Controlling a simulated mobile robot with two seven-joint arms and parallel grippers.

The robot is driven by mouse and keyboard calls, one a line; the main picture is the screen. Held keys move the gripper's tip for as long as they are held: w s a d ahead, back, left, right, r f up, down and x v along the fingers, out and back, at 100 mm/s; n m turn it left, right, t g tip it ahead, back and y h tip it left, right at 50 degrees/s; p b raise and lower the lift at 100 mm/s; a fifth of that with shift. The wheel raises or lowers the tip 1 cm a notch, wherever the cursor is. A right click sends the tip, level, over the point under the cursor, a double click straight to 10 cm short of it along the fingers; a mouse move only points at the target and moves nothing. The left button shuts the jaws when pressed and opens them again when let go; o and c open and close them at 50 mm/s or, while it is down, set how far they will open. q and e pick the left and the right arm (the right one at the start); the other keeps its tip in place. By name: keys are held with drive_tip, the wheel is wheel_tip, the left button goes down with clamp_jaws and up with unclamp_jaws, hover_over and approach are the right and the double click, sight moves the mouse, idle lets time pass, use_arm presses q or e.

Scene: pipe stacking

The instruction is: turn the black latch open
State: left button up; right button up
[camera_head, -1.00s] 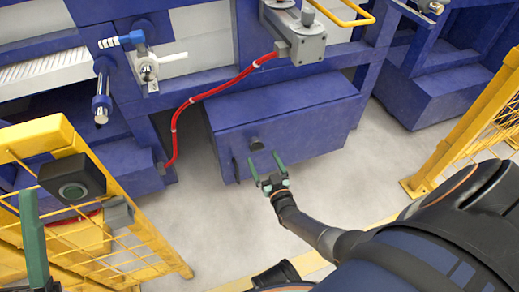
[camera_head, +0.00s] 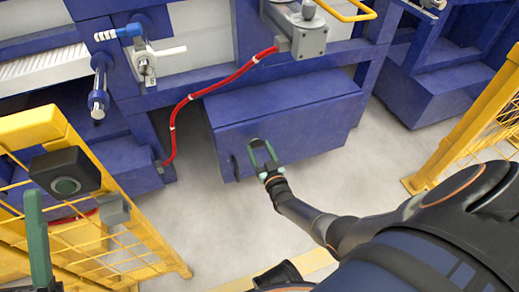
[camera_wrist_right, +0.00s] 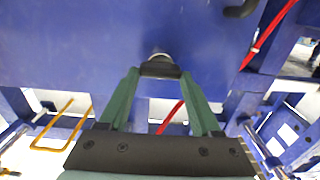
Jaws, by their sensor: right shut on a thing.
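The black latch (camera_wrist_right: 160,68) is on the front of the blue box (camera_head: 300,118). In the right wrist view it sits between the tips of my green right gripper fingers (camera_wrist_right: 160,76). My right gripper (camera_head: 262,152) is shut on the latch, and in the head view its fingers mostly hide it. One green finger of my left gripper (camera_head: 37,240) shows at the lower left, away from the box. Its other finger is not clear, so its opening cannot be judged.
A dark handle (camera_head: 236,167) is on the box's left part. A red hose (camera_head: 173,120) hangs at the left of the box. Yellow fences stand at left (camera_head: 110,225) and right (camera_head: 450,150). The grey floor between is clear.

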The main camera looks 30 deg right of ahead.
drive_tip(key=c, duration=0.7)
drive_tip(key=shift+m, duration=0.3)
drive_tip(key=m+b, duration=0.1)
drive_tip(key=m, duration=0.3)
drive_tip(key=shift+d+f+m+b, duration=0.1)
drive_tip(key=shift+f+m+b, duration=0.05)
drive_tip(key=shift+m+b, duration=0.2)
drive_tip(key=m+b, duration=0.1)
drive_tip(key=m, duration=0.4)
drive_tip(key=shift+d+f+m+b, duration=0.1)
drive_tip(key=shift+m+b, duration=0.15)
drive_tip(key=shift+b, duration=0.1)
drive_tip(key=m, duration=0.3)
drive_tip(key=shift+b, duration=0.35)
drive_tip(key=shift+m, duration=2)
drive_tip(key=o, duration=1.4)
